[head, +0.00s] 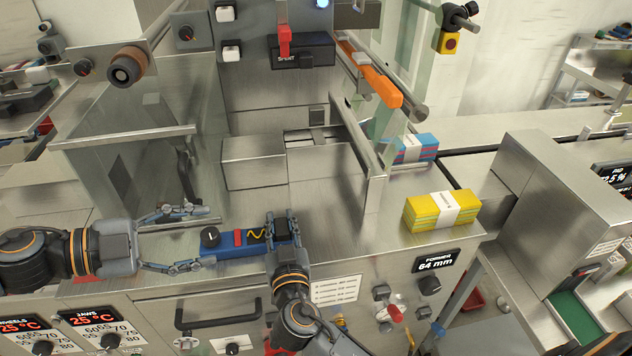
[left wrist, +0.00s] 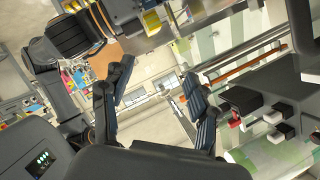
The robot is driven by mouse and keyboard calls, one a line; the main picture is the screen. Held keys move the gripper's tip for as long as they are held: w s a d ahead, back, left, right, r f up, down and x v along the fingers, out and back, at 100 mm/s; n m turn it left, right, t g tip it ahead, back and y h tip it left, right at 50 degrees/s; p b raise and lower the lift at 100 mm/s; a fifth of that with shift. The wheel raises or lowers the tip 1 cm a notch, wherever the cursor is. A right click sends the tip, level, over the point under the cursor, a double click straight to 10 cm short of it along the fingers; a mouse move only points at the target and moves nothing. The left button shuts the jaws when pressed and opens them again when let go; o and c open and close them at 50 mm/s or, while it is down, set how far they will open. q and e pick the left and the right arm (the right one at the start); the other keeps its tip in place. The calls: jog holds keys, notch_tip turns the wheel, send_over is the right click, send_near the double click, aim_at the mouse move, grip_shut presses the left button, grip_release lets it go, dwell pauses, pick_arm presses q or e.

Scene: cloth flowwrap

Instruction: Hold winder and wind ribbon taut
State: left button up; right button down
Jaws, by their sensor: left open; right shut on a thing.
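The winder, a small blue box (head: 240,251) with a black knob on its left end, a red piece and a yellow wavy strip on top, lies on the steel surface near its front edge. My right gripper (head: 280,228) is shut on its dark right end. My left gripper (head: 200,238) is open, its fingers spread just left of the knob end; I cannot tell whether they touch it. In the left wrist view its open fingers (left wrist: 158,92) show with nothing between them. I cannot make out any separate ribbon.
A banded yellow-green cloth stack (head: 441,211) sits right on the steel surface, with a blue-red stack (head: 415,149) behind it. Clear guard panels (head: 130,160) stand behind my left gripper. An orange bar (head: 371,75) hangs above. Bare steel lies between winder and yellow stack.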

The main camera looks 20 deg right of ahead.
pick_arm(q)
jog(key=w+a+m+t+y, duration=0.1)
jog(key=w+m+y, duration=0.2)
jog(key=m+y, duration=0.5)
jog(key=w+a+m+y, duration=0.1)
jog(key=w+m+y, duration=0.3)
jog(key=m, duration=0.9)
jog(key=s+d+g+h, duration=0.4)
jog(key=s+d+h, duration=0.5)
jog(key=d, duration=0.5)
jog(key=s+d+r+n+h, duration=0.3)
jog(key=r+h, duration=0.4)
jog(key=r, duration=0.3)
jog(key=shift+s+d+n, duration=0.3)
jog(key=shift+s+d, duration=0.35)
jog(key=shift+d, duration=0.5)
